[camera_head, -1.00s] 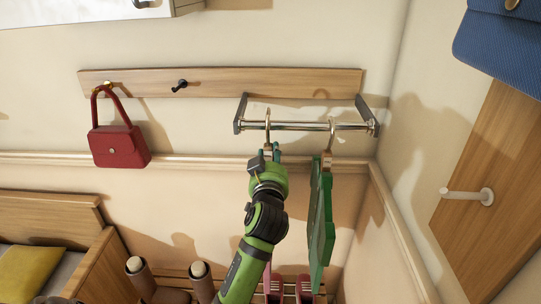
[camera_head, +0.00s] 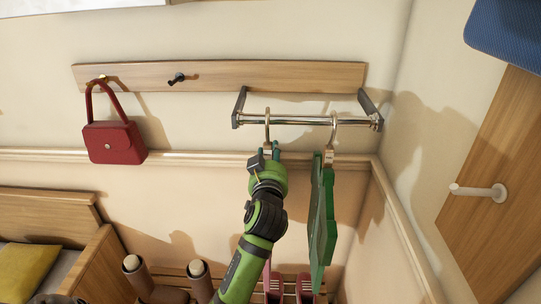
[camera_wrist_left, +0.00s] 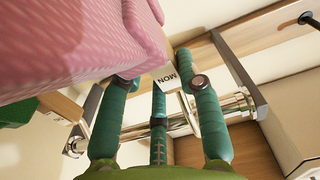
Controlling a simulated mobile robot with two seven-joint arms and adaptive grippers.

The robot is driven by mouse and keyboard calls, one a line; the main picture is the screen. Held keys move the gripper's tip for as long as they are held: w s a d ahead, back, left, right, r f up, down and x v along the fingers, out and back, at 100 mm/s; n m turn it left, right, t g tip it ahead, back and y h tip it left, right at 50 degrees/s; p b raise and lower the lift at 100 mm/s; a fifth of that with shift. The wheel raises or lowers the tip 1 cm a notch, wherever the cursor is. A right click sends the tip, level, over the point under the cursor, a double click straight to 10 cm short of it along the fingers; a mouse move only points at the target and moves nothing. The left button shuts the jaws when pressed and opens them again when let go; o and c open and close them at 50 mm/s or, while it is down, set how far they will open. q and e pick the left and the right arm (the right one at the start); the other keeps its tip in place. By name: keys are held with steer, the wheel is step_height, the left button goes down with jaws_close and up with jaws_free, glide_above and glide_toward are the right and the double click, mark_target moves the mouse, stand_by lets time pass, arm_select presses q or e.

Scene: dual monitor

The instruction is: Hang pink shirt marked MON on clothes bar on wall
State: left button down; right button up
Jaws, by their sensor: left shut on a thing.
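In the head view the shirt is mostly hidden behind my arm. A metal hanger hook (camera_head: 267,118) rises above the gripper and overlaps the bar (camera_head: 300,120); I cannot tell whether it rests on it. My right gripper is not in view.
A green garment (camera_head: 321,220) hangs on the bar just right of my gripper. A red handbag (camera_head: 114,142) hangs from the wooden rail (camera_head: 220,76) at left, with an empty black hook (camera_head: 177,79) beside it. The side wall stands close at right.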

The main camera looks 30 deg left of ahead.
arm_select(q)
steer(key=c, duration=0.8)
jaws_free()
steer(key=shift+r, duration=0.15)
steer(key=shift+s+d, duration=0.1)
steer(key=shift+d, duration=0.05)
steer(key=v, duration=0.7)
steer(key=shift+s+d, duration=0.15)
steer(key=shift+s, duration=0.1)
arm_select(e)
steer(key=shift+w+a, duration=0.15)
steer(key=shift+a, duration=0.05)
